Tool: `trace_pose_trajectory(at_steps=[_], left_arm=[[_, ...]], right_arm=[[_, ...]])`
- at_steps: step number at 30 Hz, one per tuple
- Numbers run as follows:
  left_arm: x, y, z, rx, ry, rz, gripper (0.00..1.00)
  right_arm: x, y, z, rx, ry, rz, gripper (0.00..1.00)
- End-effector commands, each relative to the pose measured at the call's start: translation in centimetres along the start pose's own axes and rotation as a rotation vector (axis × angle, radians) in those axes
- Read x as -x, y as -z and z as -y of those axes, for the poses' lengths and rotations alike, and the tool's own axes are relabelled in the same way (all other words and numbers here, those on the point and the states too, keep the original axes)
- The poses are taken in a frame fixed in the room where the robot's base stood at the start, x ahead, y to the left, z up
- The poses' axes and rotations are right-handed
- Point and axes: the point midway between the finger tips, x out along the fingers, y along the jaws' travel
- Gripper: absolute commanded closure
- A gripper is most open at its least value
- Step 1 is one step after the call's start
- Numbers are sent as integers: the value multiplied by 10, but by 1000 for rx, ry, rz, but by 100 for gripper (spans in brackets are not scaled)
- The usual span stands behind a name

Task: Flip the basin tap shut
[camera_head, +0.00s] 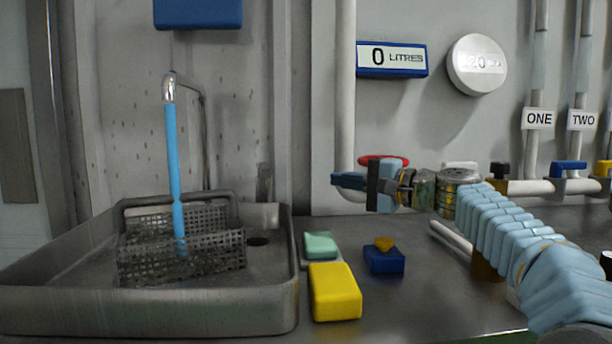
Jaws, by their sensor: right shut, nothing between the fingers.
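The basin (150,312) is a grey metal tray at the left. A chrome tap spout (169,88) stands above it, and a blue stream (174,150) runs from the spout into a perforated metal basket (185,262) in the basin. A red handwheel (372,158) sits by the white upright pipe, partly hidden behind my right gripper. My right gripper (348,181) is shut and empty, in front of the handwheel and pointing left. I cannot tell whether it touches the wheel. My left gripper is not in view.
A green block (320,245), a yellow block (335,293) and a blue block (384,260) with an orange piece lie on the counter right of the basin. Pipes marked ONE (539,119) and TWO (582,120) with valve handles stand at the right. A display reads 0 LITRES (392,58).

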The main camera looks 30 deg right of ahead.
Motion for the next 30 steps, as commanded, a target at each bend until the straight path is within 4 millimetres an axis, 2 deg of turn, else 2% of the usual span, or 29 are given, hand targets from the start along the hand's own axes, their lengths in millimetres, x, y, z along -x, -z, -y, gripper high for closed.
trace_pose_trajectory(at_steps=[14, 15, 21, 30], left_arm=[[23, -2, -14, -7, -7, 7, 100], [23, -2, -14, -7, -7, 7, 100], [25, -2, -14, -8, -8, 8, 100], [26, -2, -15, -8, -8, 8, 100]], right_arm=[[-94, -1, 2, -2, -1, 4, 100], [-99, -6, 2, -1, 0, 4, 100], [-116, -24, 1, 0, 0, 3, 100], [-121, -29, 0, 0, 0, 2, 100]])
